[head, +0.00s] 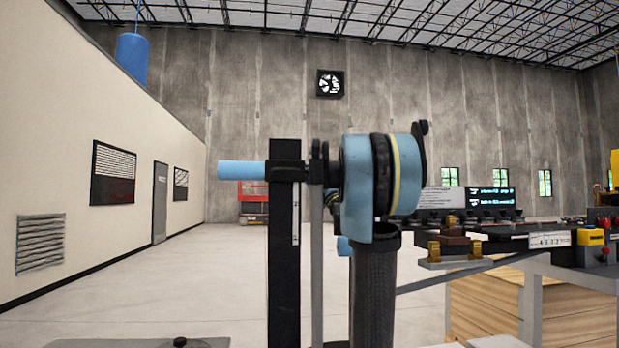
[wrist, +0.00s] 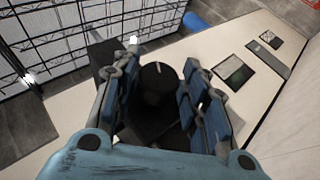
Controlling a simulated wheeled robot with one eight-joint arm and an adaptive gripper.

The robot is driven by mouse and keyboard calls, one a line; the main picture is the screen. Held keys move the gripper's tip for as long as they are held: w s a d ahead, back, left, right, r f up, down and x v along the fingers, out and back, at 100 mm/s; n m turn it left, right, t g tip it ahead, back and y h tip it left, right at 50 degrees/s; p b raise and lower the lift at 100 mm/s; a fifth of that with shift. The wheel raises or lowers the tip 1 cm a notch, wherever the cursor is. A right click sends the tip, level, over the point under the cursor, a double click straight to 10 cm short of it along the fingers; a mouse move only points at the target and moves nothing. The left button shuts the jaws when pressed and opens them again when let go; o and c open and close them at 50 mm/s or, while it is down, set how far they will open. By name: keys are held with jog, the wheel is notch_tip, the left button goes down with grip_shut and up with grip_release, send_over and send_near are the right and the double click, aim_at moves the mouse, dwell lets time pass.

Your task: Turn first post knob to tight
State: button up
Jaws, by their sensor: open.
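A black round knob (wrist: 158,78) with a short pale mark on its face shows in the wrist view, against a dark body. My gripper (wrist: 162,60) is open, with its blue-padded fingers on either side of the knob. The fingers look close to the knob, but I cannot tell whether they touch it. In the head view, a black upright post (head: 284,270) with pale scale marks stands left of my light blue and black arm.
A bench with boxes and a yellow control box (head: 590,237) stands at the right, near wooden crates (head: 480,305). A small black round piece (head: 180,342) sits on a pale surface at the lower left. Open floor lies at the left, before a cream wall (head: 75,150).

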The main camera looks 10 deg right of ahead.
jog(key=shift+w+r, duration=0.1)
jog(key=shift+r, duration=0.05)
jog(key=c, duration=0.8)
jog(key=shift+m+h, duration=0.3)
jog(key=shift+m, duration=0.1)
jog(key=m+g+h, duration=0.4)
jog(key=shift+h, duration=0.3)
jog(key=shift+m+g+h, duration=0.45)
jog(key=shift+m+g, duration=0.05)
jog(key=shift+g, duration=0.6)
jog(key=shift+m+g+h, duration=0.45)
jog(key=shift+m+g, duration=0.05)
jog(key=shift+g, duration=0.6)
